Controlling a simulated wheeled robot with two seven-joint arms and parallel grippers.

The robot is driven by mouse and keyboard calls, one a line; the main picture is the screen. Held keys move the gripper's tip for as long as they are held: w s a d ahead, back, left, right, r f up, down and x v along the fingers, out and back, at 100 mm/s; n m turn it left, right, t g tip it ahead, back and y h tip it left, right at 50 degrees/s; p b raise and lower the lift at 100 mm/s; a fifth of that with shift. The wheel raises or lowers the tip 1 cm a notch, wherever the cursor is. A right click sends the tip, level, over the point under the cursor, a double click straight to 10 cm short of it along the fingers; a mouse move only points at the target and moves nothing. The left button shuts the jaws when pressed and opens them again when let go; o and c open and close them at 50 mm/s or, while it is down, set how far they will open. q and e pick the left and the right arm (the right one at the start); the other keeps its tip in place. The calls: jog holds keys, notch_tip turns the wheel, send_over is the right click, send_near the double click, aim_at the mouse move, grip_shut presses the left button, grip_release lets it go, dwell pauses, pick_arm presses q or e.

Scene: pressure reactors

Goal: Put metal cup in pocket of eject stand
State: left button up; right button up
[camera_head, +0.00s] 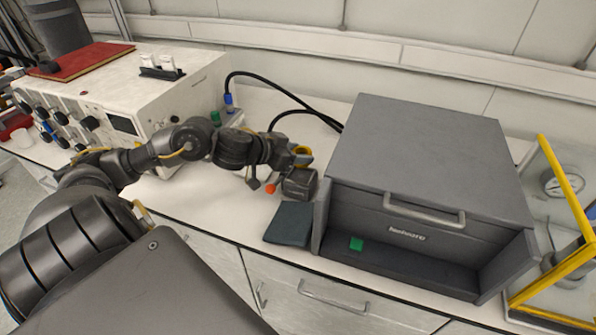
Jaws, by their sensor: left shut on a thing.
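My left gripper (285,158) is in the middle of the view, just left of the large grey box. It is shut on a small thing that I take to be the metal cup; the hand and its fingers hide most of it. Right beside and below the fingers stands a small dark grey block (299,184), which looks like the eject stand. An orange-red knob (270,188) shows at its left. Its pocket cannot be made out from here, nor whether the held thing touches the block. My right gripper is not in view.
A dark flat pad (290,223) lies in front of the block. A white instrument (150,95) stands left. Black cables run behind.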

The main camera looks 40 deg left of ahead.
pick_arm(q)
jog(key=shift+w+f, duration=0.15)
jog(key=shift+f, duration=0.6)
jog(key=shift+a+f, duration=0.1)
jog(key=shift+f, duration=0.4)
notch_tip(320, 180, down, 2)
jog(key=shift+f+b, duration=0.2)
jog(key=shift+b, duration=0.35)
jog(key=shift+f, duration=0.3)
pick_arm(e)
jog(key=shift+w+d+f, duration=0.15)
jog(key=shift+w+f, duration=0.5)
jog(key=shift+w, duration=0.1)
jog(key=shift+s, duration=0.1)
